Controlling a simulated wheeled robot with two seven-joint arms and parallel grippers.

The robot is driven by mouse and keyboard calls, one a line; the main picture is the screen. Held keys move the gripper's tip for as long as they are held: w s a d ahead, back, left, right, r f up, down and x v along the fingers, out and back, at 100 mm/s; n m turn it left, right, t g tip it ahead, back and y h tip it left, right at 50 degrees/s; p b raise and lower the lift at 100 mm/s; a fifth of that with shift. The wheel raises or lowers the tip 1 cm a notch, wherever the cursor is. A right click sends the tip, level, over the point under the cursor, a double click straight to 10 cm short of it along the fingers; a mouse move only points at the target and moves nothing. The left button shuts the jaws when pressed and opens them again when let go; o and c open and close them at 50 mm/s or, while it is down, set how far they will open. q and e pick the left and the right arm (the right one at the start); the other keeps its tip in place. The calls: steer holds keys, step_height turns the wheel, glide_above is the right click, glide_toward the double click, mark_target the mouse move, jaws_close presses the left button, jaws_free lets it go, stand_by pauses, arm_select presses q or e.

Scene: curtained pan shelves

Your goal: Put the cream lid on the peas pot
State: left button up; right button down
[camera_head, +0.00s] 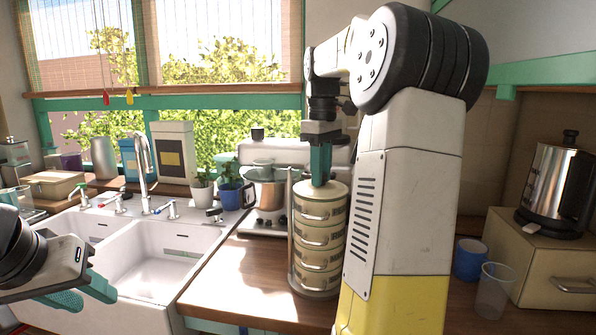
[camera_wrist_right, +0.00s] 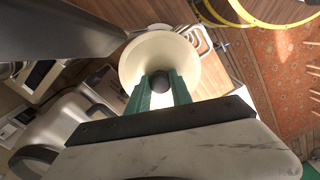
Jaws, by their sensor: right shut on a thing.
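A cream lid (camera_wrist_right: 134,62) with a dark knob (camera_wrist_right: 159,82) shows in the wrist view. My right gripper (camera_wrist_right: 160,95) has its teal fingers shut on that knob. In the head view the right gripper (camera_head: 321,180) points down at the top of a stack of cream pots (camera_head: 320,238) in a metal rack. The lid (camera_head: 325,191) is at the top of the stack; I cannot tell whether it rests there or hovers slightly. No peas show, so I cannot tell which pot holds them. My left gripper (camera_head: 85,293) is empty over the sink's front, its teal fingers apart.
A double sink (camera_head: 165,270) is at left. A steel pot (camera_head: 268,190) sits on a stove behind the stack. A blue cup (camera_head: 469,259), clear cup (camera_head: 494,290) and a kettle (camera_head: 556,185) on a cream box (camera_head: 540,260) are at right. The wooden counter (camera_head: 240,290) is clear left of the stack.

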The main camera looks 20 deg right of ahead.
steer(key=shift+f, duration=0.2)
steer(key=c, duration=1.1)
jaws_free()
steer(key=shift+r, duration=0.1)
step_height(320, 180, up, 8)
steer(key=shift+f, duration=0.2)
steer(key=shift+a, duration=0.1)
steer(key=s+a+f+m+t, duration=0.2)
steer(key=s+a+f, duration=0.3)
steer(key=s, duration=0.1)
steer(key=s+a+f+m+t+y, duration=0.1)
steer(key=s+a+f+m+t, duration=0.1)
steer(key=s+a+f, duration=0.3)
steer(key=s+a+f+m+t+y, duration=0.1)
steer(key=s+a+f+m+t, duration=0.1)
steer(key=s+a+f, duration=0.3)
steer(key=shift+s+a+f, duration=0.2)
steer(key=shift+s+a, duration=0.25)
steer(key=shift+s+a+f, duration=0.2)
steer(key=shift+s+a, duration=0.2)
steer(key=shift+s, duration=0.05)
